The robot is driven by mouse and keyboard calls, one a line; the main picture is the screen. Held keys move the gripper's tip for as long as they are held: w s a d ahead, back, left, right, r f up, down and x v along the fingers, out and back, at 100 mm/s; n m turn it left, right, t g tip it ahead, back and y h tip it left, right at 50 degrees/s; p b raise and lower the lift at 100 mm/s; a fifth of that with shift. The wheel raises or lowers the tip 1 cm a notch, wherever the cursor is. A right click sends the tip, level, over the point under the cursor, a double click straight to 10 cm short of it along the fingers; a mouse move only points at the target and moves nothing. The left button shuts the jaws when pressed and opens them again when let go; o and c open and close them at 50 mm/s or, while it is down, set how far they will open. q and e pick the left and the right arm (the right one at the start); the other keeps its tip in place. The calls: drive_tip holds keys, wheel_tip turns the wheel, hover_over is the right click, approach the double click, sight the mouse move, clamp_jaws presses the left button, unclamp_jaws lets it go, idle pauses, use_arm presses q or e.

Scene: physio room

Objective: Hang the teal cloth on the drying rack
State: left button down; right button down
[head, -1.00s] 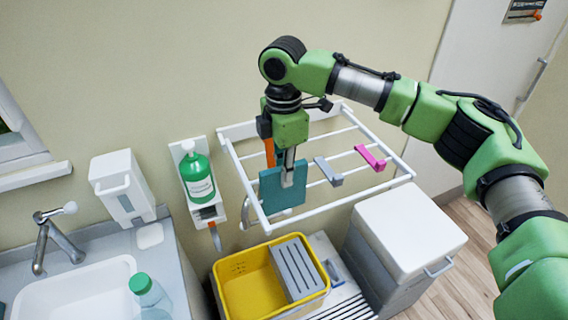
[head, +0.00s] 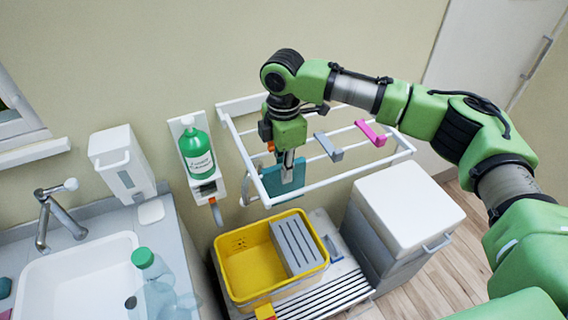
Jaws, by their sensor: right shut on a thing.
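The teal cloth (head: 271,181) hangs at the left part of the white drying rack (head: 338,178) on the wall. My right gripper (head: 287,172) comes down from above and is shut on the cloth. The cloth shows behind the rack's front rail. Whether it rests over a bar cannot be told, as the gripper covers its upper part. My left gripper is not in view.
A yellow bucket (head: 240,275) with a grey wringer (head: 296,247) stands below the rack. A white-lidded bin (head: 405,205) is to its right.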

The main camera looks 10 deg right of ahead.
drive_tip(key=shift+f, duration=0.2)
drive_tip(key=c, duration=2)
unclamp_jaws()
drive_tip(key=shift+o, duration=0.2)
drive_tip(key=shift+r, duration=4.55)
